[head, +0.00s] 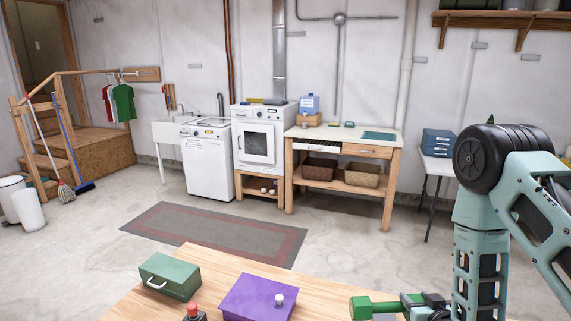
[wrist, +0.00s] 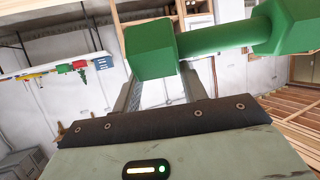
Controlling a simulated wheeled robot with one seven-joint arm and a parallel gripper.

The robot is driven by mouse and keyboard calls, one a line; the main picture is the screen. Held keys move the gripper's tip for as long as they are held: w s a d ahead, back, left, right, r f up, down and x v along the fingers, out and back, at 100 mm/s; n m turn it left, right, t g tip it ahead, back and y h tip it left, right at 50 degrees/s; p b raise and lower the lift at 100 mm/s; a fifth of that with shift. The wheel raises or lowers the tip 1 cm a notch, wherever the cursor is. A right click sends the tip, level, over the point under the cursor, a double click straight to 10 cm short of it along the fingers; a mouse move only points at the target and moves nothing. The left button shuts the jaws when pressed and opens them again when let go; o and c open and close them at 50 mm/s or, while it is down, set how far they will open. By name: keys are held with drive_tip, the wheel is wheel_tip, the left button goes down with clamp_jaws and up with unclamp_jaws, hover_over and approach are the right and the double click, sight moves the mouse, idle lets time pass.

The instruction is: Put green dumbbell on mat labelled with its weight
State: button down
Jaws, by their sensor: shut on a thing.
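The green dumbbell (head: 362,307) is at the bottom right in the head view, above or at the table's right end. My gripper (head: 425,303) is shut on it; part of the gripper is cut off by the lower edge. In the wrist view, the dumbbell (wrist: 152,50) lies across the fingers, with one block end close to them and the handle running right to the other end. Its weight marking is not readable. No labelled mat can be made out; a small grey patch below the dumbbell is unclear.
The wooden table (head: 210,263) holds a green case (head: 170,277), a purple box (head: 258,297) with a white knob, and a red button (head: 193,311). A grey rug (head: 210,233) lies on the floor beyond. A workbench (head: 343,137) stands at the back wall.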

drive_tip(key=s+f+b, duration=0.1)
drive_tip(key=s+b, duration=0.1)
drive_tip(key=s+f+b, duration=0.1)
drive_tip(key=s+b, duration=0.1)
drive_tip(key=shift+f, duration=0.2)
drive_tip(key=shift+d, duration=0.1)
